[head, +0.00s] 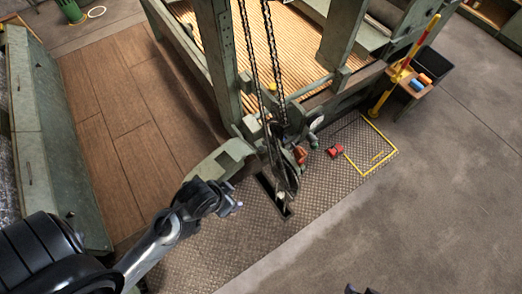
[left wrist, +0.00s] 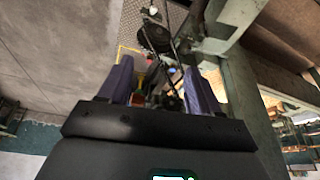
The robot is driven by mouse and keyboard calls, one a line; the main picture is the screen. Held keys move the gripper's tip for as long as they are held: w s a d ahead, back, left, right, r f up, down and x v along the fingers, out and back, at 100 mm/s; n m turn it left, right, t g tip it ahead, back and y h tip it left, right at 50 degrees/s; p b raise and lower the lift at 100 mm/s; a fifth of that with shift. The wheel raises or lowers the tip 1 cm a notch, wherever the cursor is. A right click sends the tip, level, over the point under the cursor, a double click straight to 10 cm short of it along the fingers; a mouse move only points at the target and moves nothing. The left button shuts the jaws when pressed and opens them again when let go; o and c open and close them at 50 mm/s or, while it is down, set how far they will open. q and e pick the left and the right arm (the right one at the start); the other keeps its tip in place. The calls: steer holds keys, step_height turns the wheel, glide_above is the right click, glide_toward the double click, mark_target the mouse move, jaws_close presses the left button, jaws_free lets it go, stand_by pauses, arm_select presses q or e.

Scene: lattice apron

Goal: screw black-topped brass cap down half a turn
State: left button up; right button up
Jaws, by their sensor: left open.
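I cannot make out the black-topped brass cap for certain in either view. My left gripper (head: 234,207) reaches in from the left over the chequered metal plate, left of the chains and the dark block hanging on them. In the left wrist view my left gripper (left wrist: 158,78) has its two purple-grey fingers wide apart, with nothing held between them. A dark round wheel (left wrist: 155,38) shows beyond the fingertips. A small dark piece of what looks like my right gripper (head: 360,290) shows at the bottom edge, mostly cut off.
Two chains (head: 272,60) hang beside a green post (head: 217,60) into a slot in the chequered plate (head: 225,255). A red object (head: 335,151) lies near yellow floor marking (head: 376,160). A yellow post (head: 405,70) stands back right. The concrete floor (head: 430,220) at right is clear.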

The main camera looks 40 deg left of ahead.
arm_select(q)
steer(key=w+f+n+t+b, duration=0.25)
steer(key=w+f+b, duration=0.55)
steer(key=f+b, duration=0.4)
steer(key=n+t+y+b, duration=0.75)
steer(key=y+b, duration=0.35)
steer(key=b, duration=2.8)
glide_toward(261, 152)
steer(key=w+a+m, duration=0.1)
steer(key=shift+t, duration=0.3)
steer(key=b+x, duration=0.1)
steer(key=x, duration=0.2)
steer(key=b+x, duration=0.1)
steer(key=x, duration=0.2)
steer(key=f+b+x, duration=0.1)
steer(key=x, duration=0.1)
steer(key=shift+w+a, duration=0.2)
steer(key=shift+w, duration=0.15)
steer(key=shift+b+x, duration=0.5)
steer(key=shift+x, duration=0.35)
steer(key=shift+c, duration=0.3)
